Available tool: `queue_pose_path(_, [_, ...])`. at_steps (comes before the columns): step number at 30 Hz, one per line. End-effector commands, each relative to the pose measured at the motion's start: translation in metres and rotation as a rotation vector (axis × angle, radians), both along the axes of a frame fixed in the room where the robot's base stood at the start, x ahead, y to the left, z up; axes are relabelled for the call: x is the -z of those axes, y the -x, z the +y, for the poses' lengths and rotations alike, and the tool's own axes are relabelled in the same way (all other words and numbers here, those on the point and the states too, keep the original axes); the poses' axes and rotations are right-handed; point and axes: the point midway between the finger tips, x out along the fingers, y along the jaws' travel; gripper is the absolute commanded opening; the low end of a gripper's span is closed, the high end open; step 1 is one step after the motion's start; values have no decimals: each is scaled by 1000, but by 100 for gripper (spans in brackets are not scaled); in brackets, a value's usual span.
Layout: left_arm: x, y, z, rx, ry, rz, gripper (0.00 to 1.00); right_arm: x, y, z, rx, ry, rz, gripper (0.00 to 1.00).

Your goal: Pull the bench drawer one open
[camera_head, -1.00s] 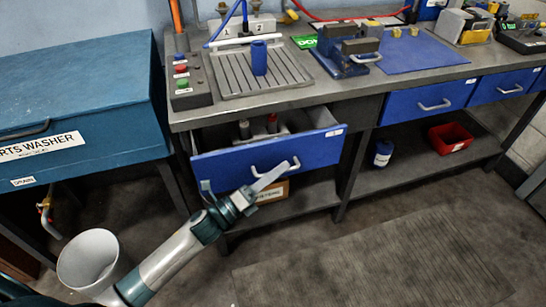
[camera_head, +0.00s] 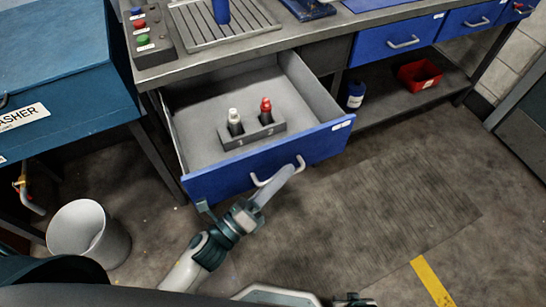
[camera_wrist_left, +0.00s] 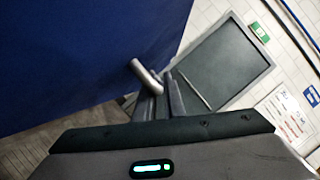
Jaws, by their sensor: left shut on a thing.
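The blue bench drawer (camera_head: 230,179) stands far out from under the left part of the bench. Its pale bar handle (camera_head: 299,163) is on the front. My left gripper (camera_head: 273,184) is shut on this handle. In the left wrist view the handle (camera_wrist_left: 143,74) runs into the fingers of my left gripper (camera_wrist_left: 160,92), beside the blue drawer front (camera_wrist_left: 80,55). Inside the drawer a grey holder (camera_head: 252,135) carries a white-capped bottle (camera_head: 234,121) and a red-capped bottle (camera_head: 266,111). At the bottom edge a dark part, perhaps my right gripper (camera_head: 355,300), barely shows; its jaws cannot be made out.
Two shut blue drawers (camera_head: 400,38) (camera_head: 472,18) are further right. A grey waste bin (camera_head: 88,236) stands at left by the blue parts washer (camera_head: 55,70). The floor right of the drawer is clear.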

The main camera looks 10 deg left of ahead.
Motion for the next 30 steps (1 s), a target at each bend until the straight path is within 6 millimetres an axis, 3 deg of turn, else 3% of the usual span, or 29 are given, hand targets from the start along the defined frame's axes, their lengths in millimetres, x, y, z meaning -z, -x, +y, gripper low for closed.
queue_pose_path(9, [1, 25, -16, -1, -1, 2, 0, 0, -1, 0, -1, 0, 0, 33])
queue_pose_path(22, [1, 27, -18, 0, -1, 1, 0, -2, -3, 1, 0, -1, -3, 33])
queue_pose_path(23, [1, 27, -18, 0, -1, 1, 12, -2, -3, 1, 0, -1, -3, 33])
queue_pose_path(24, [1, 27, -18, 0, -1, 1, 17, -2, -3, 1, 0, -1, -3, 33])
queue_pose_path(30, [1, 27, -18, 0, -1, 1, 17, -1, -1, 0, 0, 0, 1, 33])
